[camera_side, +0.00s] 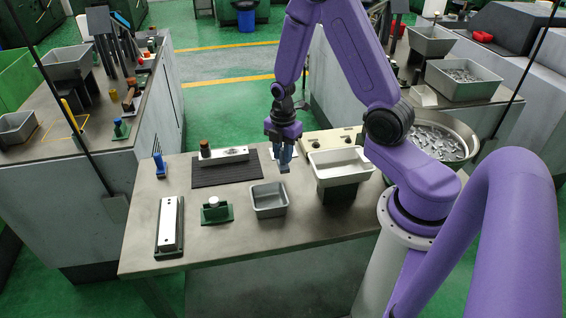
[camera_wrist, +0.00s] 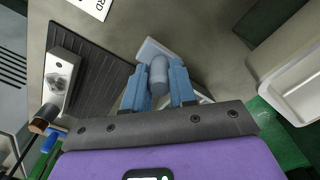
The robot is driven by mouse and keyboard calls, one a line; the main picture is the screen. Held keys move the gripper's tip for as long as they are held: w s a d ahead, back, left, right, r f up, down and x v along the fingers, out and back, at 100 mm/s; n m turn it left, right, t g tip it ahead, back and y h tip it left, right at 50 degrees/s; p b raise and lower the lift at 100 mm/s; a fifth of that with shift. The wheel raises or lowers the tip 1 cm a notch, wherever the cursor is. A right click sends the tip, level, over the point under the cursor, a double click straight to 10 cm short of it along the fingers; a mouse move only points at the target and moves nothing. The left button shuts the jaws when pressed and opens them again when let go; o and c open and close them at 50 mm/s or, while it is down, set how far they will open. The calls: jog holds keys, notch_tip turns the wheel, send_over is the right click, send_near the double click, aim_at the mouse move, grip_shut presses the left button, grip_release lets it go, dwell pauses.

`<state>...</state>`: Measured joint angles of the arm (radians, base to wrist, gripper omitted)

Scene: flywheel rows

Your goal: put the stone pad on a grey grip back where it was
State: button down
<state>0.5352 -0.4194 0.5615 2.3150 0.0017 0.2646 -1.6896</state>
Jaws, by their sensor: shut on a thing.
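My gripper (camera_wrist: 159,92) is shut on the grey grip (camera_wrist: 158,72), a rounded upright cylinder between its blue fingers. The pale stone pad (camera_wrist: 148,47) shows under the grip, partly hidden by the fingers. In the side view my gripper (camera_side: 285,168) points down over the table between the black ribbed mat and the white tray. The pad is small and dark there, and I cannot tell whether it touches the table.
The black mat (camera_side: 225,174) bears a pale metal bar (camera_side: 230,155). A grey bin (camera_side: 269,201) stands in front of my gripper; a white tray (camera_side: 340,163) on a dark stand is to the right. A green block (camera_side: 216,214) and a long bar (camera_side: 170,225) stand front left.

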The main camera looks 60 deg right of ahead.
jog(key=shift+f, duration=1.9)
jog(key=shift+f, duration=0.1)
jog(key=c, duration=0.9)
grip_release()
